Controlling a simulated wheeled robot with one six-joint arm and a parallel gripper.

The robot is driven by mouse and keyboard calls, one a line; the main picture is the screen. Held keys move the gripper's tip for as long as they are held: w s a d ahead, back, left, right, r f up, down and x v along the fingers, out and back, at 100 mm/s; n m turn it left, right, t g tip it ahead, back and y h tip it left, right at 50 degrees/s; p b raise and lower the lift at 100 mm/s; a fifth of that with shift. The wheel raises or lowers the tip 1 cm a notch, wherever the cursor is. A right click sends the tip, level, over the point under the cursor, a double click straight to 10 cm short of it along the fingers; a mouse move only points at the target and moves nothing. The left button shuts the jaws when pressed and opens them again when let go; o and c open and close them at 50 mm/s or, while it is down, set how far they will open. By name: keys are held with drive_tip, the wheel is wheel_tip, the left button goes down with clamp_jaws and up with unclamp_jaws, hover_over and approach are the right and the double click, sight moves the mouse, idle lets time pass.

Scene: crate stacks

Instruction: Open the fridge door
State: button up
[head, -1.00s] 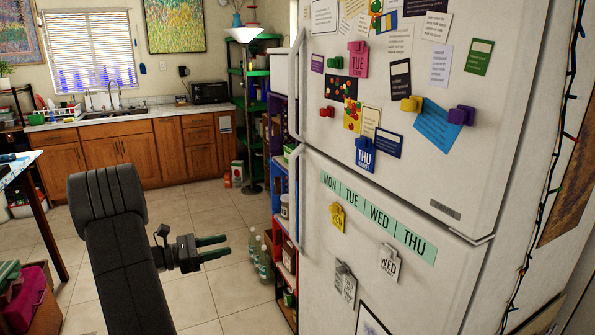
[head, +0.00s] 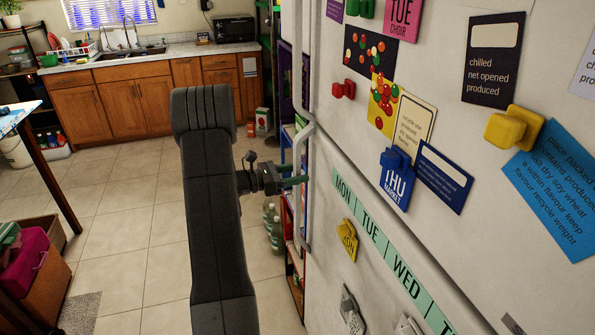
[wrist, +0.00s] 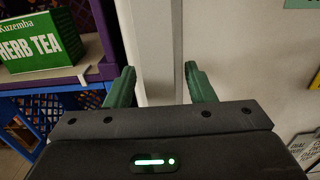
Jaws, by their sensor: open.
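The white fridge (head: 350,270) fills the right of the head view, with an upper and a lower door. The lower door has a long curved pale handle (head: 302,225) on its left edge. My gripper (head: 296,181) is at the upper part of that handle, its green fingers pointing right. In the wrist view, my open gripper (wrist: 162,82) has one finger on each side of a pale vertical bar (wrist: 158,45), which looks like the handle. I cannot tell whether the fingers touch it. Both doors look closed.
A shelf unit (head: 285,165) stands close beside the fridge, with a green tea box (wrist: 45,42) on it. Bottles (head: 275,232) stand on the floor there. A table (head: 20,118) and a crate (head: 42,290) are at left. The tiled floor (head: 130,230) between is clear.

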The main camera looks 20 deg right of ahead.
drive_tip(key=shift+d, duration=0.35)
clamp_jaws()
